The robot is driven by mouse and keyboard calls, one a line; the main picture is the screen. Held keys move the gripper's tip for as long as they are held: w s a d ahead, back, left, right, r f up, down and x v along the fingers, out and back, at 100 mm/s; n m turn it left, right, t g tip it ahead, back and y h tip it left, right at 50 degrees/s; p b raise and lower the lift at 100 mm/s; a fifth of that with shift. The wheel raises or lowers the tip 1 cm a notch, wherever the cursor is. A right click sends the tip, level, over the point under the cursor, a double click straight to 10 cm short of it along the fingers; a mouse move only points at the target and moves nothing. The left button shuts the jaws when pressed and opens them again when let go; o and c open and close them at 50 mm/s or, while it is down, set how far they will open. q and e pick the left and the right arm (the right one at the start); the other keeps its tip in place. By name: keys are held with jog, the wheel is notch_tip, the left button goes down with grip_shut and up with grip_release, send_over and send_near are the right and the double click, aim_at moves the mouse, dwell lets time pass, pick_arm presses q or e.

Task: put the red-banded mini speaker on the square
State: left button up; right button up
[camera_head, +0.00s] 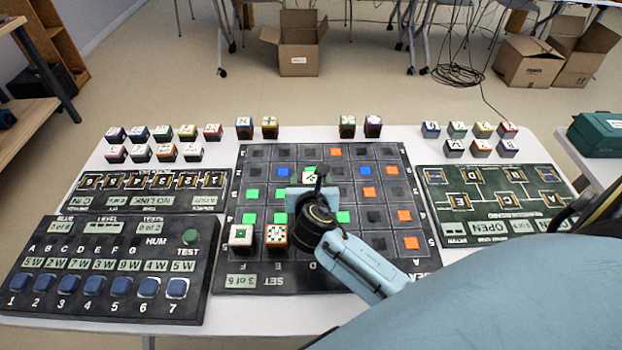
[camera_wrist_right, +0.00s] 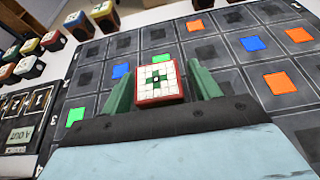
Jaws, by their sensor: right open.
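A mini speaker (camera_wrist_right: 158,83) with a red band and a white top with a green pattern is between the fingers of my right gripper (camera_wrist_right: 163,80) in the right wrist view. In the head view this speaker (camera_head: 310,174) is over the dark grid board (camera_head: 230,196), partly hidden by my right gripper (camera_head: 307,183). My right gripper is open around it; I cannot tell whether a finger touches it. The board has dark squares and coloured ones: green (camera_head: 252,193), blue (camera_head: 366,171) and orange (camera_head: 405,215). Which one is meant is not clear. My left gripper is not in view.
Two speakers (camera_head: 241,236) (camera_head: 275,237) stand at the board's near left. Several more cubes (camera_head: 163,133) line the table's far side. A button panel (camera_head: 100,290) is at the left, a green panel (camera_head: 490,200) at the right. My right arm covers the near right.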

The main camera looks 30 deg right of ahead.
jog(key=p+v, duration=0.7)
jog(key=v, duration=0.3)
jog(key=shift+s+a+r, duration=0.15)
jog(key=shift+s+r, duration=0.1)
jog(key=shift+s+a+p, duration=0.15)
jog(key=shift+s+p, duration=0.1)
jog(key=shift+p, duration=0.05)
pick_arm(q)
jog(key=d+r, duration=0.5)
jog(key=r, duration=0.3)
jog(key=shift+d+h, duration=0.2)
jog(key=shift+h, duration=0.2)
pick_arm(e)
jog(key=shift+s+a, duration=0.1)
